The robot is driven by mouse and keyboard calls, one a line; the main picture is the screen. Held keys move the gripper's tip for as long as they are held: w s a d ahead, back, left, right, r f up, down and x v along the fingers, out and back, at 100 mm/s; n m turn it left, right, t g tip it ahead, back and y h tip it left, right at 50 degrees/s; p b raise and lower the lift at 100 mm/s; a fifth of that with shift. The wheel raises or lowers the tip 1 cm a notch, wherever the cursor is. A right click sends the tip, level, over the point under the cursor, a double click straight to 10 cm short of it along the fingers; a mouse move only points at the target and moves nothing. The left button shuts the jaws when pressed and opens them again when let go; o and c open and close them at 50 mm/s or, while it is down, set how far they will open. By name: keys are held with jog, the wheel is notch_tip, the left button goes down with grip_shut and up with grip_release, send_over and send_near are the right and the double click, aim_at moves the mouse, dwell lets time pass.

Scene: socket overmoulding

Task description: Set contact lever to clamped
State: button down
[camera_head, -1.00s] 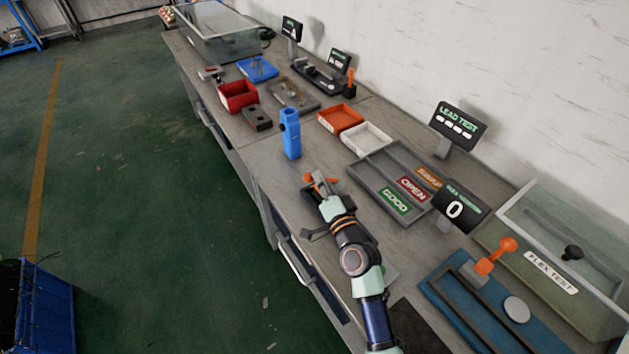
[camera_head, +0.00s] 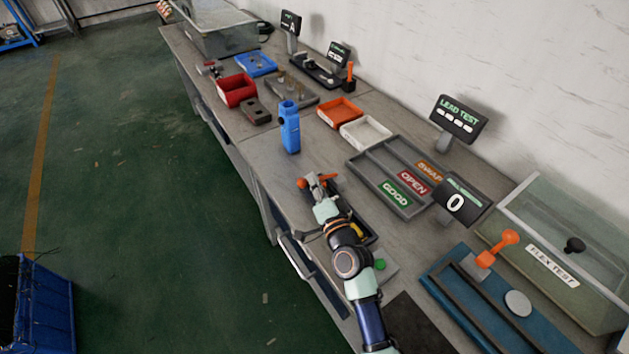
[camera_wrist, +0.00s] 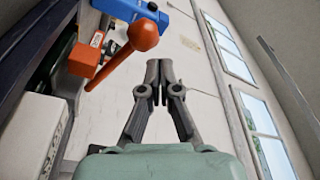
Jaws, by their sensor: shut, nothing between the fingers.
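An orange lever (camera_head: 304,183) with a round knob is near the end of my arm in the head view. The wrist view shows its ball knob (camera_wrist: 144,34) and shaft, sloping down and left from the knob, beside an orange block (camera_wrist: 84,60). I take this as the contact lever; its label is not readable. My gripper (camera_wrist: 158,72) is shut and empty, with its fingertips just right of and below the knob in the wrist view; I see a gap in the picture but cannot judge depth. In the head view my arm hides most of the lever's fixture.
A blue upright block (camera_head: 289,130) stands beyond the lever. A sorting tray (camera_head: 365,174) marked GOOD, OPEN and SWAP lies to the right. Another orange lever (camera_head: 497,247) stands on the blue flex-test fixture. A white box (camera_wrist: 35,135) is close in the wrist view.

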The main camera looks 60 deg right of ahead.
jog(key=s+a+r, duration=0.1)
jog(key=s+a, duration=0.4)
jog(key=s, duration=0.5)
jog(key=shift+s+a+p, duration=0.15)
jog(key=shift+a+p, duration=0.05)
jog(key=shift+p, duration=0.2)
jog(key=shift+r, duration=0.1)
